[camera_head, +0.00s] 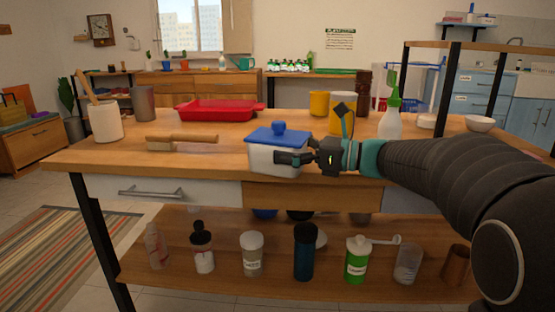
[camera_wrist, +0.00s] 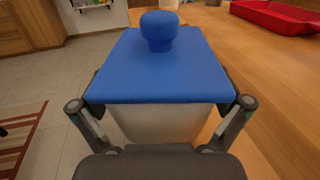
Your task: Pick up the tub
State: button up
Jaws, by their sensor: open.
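The tub (camera_head: 272,160) is a whitish box with a blue lid and a round blue knob, upright at the front edge of the wooden table. My gripper (camera_head: 281,158) is at its right side in the head view. In the wrist view the tub (camera_wrist: 160,121) fills the middle, with its blue lid on top. My gripper (camera_wrist: 160,108) is open there, with one finger on each side of the tub just below the lid's rim. I cannot tell whether the fingers touch the walls.
On the table (camera_head: 130,162) are a wooden-handled brush (camera_head: 182,138), a red tray (camera_head: 220,109), a white utensil pot (camera_head: 104,121), yellow containers (camera_head: 319,103) and a green-tipped bottle (camera_head: 390,122). The lower shelf (camera_head: 200,222) holds several bottles and jars.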

jog(key=c, duration=1.1)
jog(key=shift+r, duration=0.1)
jog(key=shift+c, duration=0.7)
